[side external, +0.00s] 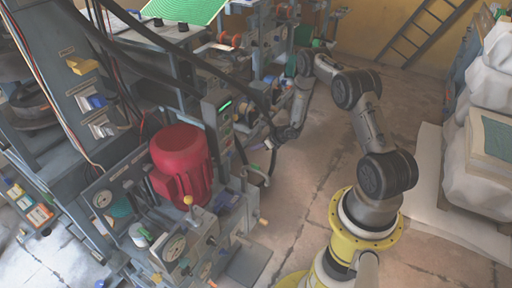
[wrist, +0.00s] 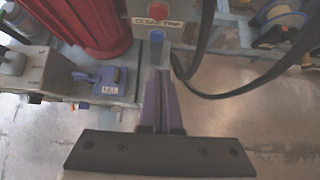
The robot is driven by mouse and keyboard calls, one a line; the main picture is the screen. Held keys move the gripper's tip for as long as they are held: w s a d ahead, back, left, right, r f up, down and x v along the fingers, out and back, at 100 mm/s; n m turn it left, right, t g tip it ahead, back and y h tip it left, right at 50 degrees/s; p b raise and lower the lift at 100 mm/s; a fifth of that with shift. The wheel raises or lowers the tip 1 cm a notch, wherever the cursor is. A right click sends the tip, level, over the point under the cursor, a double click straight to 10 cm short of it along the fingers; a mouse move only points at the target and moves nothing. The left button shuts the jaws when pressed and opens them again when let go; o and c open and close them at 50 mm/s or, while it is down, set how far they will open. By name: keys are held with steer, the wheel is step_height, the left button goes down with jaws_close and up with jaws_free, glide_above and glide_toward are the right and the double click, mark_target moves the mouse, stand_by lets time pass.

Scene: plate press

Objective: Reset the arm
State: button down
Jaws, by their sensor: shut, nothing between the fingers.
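My gripper (wrist: 163,75) has purple fingers that lie together with nothing between them. In the wrist view its tips point at a grey control post with a red button (wrist: 157,11), a label that seems to read "CLEAR TRIP" (wrist: 157,22) and a blue button (wrist: 156,36) below. The tips appear just below the blue button; I cannot tell whether they touch the post. In the side external view my gripper (side external: 257,147) is small, beside the machine's right side, with the arm bent above the floor.
A red motor housing (side external: 181,160) stands on the grey machine; it also shows in the wrist view (wrist: 85,22). A blue labelled switch (wrist: 108,80) is left of the fingers. Black cables (wrist: 205,75) loop close on the right. Open floor (side external: 300,190) lies between machine and arm base.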

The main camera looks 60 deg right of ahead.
steer(key=w+a+r+n+y, duration=0.25)
steer(key=a+r+n, duration=0.2)
steer(key=r, duration=0.45)
steer(key=w+a+r+n+y, duration=0.1)
steer(key=w+a+r+n, duration=0.25)
steer(key=a+r, duration=0.4)
steer(key=s+a+r+n+g+y, duration=0.1)
steer(key=s+a+r+n+y, duration=0.15)
steer(key=a+r+n, duration=0.5)
steer(key=s+a+r+n+g+y, duration=0.1)
steer(key=s+a+r+n, duration=0.35)
steer(key=r, duration=0.65)
steer(key=s+a+r+n+g+h, duration=0.1)
steer(key=s+a+r+n, duration=0.3)
steer(key=s, duration=0.3)
steer(key=s+a+r+n+g+h, duration=0.1)
steer(key=s+a+r+n, duration=0.25)
steer(key=s, duration=0.35)
steer(key=s+d+n+h, duration=0.2)
steer(key=s+n, duration=0.2)
steer(key=s, duration=0.3)
steer(key=s+d+r+n+h, duration=0.1)
steer(key=s+d+n+h, duration=0.1)
steer(key=s, duration=0.6)
steer(key=shift+d+n+t+h, duration=0.25)
steer(key=shift+n+h, duration=0.25)
steer(key=shift+n, duration=0.75)
